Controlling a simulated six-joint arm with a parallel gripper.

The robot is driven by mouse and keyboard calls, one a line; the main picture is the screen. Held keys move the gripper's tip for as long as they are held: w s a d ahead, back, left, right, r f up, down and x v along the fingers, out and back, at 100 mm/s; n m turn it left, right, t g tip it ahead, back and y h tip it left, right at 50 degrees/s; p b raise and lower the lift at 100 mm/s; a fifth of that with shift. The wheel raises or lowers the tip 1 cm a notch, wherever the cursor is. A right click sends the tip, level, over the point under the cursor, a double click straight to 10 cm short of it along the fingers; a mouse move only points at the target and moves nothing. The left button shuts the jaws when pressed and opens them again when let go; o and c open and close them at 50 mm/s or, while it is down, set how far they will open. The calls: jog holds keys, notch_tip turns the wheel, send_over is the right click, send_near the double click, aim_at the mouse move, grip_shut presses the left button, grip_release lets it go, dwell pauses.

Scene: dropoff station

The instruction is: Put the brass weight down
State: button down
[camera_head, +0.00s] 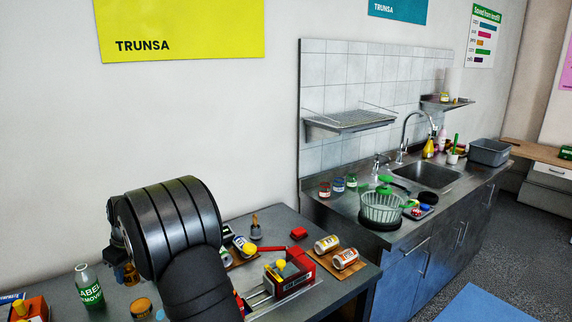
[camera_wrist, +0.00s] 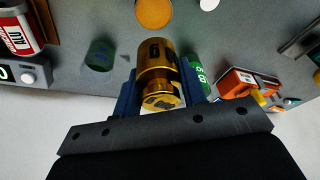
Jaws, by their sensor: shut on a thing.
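The brass weight (camera_wrist: 155,58) is a shiny gold cylinder with a narrower neck and knob and dark markings. In the wrist view my gripper (camera_wrist: 160,88) is shut on it, with a blue finger on each side. Grey table surface (camera_wrist: 120,25) shows behind the weight; I cannot tell whether the weight touches it. In the head view a small part of the brass weight (camera_head: 130,274) shows beside my black arm, which hides most of the gripper.
A green-labelled bottle (camera_head: 88,287) stands left of my arm. An orange-yellow round lid (camera_head: 141,308) lies near it. An orange box (camera_head: 30,308) is at the left front. The sink counter (camera_head: 350,220) lies beyond.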

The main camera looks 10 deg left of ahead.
jog(key=w+d+m, duration=0.4)
jog(key=w+d, duration=0.1)
jog(key=d, duration=0.7)
jog(key=w+d+r+m+t+h, duration=0.1)
jog(key=w+d+m, duration=0.3)
jog(key=d, duration=0.9)
jog(key=w+d+m+t+h, duration=0.1)
jog(key=w+d+m, duration=0.3)
jog(key=w+d, duration=0.4)
jog(key=shift+w+d+r+m, duration=0.15)
jog(key=shift+d, duration=1.25)
jog(key=shift+w+d+r+m, duration=0.1)
jog(key=shift+d+m, duration=0.05)
jog(key=shift+d, duration=1.2)
jog(key=d, duration=0.2)
jog(key=d+m, duration=0.1)
jog(key=d, duration=0.1)
jog(key=d+f+m+h, duration=0.1)
jog(key=d, duration=0.2)
jog(key=shift+s, duration=0.2)
jog(key=shift+m+t, duration=0.3)
jog(key=shift+m, duration=0.2)
jog(key=s+d+f, duration=0.2)
jog(key=f, duration=0.1)
jog(key=s+d+f, duration=0.2)
jog(key=d+f, duration=0.1)
jog(key=s+d+f, duration=0.2)
jog(key=f, duration=0.2)
jog(key=shift+s+d, duration=0.35)
jog(key=shift+d, duration=0.05)
